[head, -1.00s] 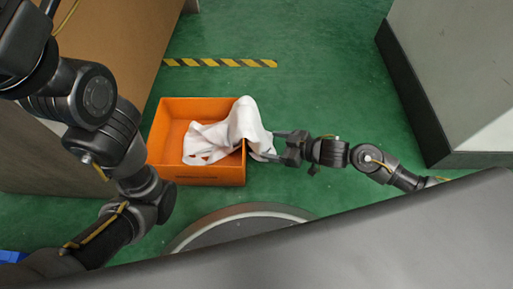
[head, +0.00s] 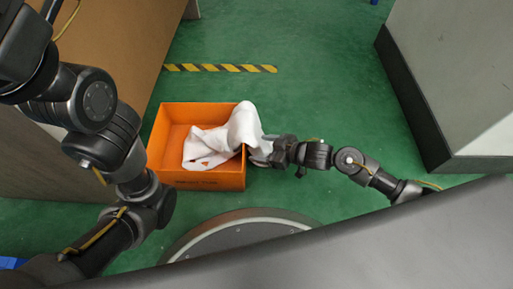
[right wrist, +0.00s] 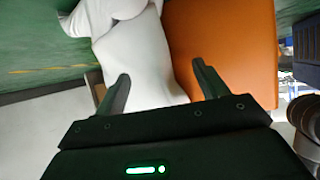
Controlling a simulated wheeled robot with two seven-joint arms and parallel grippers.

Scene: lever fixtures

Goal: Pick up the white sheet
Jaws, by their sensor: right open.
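The white sheet (head: 226,138) lies crumpled in the orange box (head: 210,181) and drapes over the box's right wall. In the right wrist view the sheet (right wrist: 137,55) hangs beside the orange wall (right wrist: 225,45). My right gripper (head: 264,153) is at the outside of that right wall, at the hanging part of the sheet. Its two fingers (right wrist: 160,80) are open, with the lower end of the sheet between them in the picture. Whether they touch it I cannot tell. My left arm shows at the left; its gripper is not in view.
A brown cabinet (head: 115,40) stands at the left and a grey block (head: 460,75) at the right. A yellow and black strip (head: 220,68) marks the green floor (head: 320,80) behind the box. The floor between box and grey block is clear apart from my right arm.

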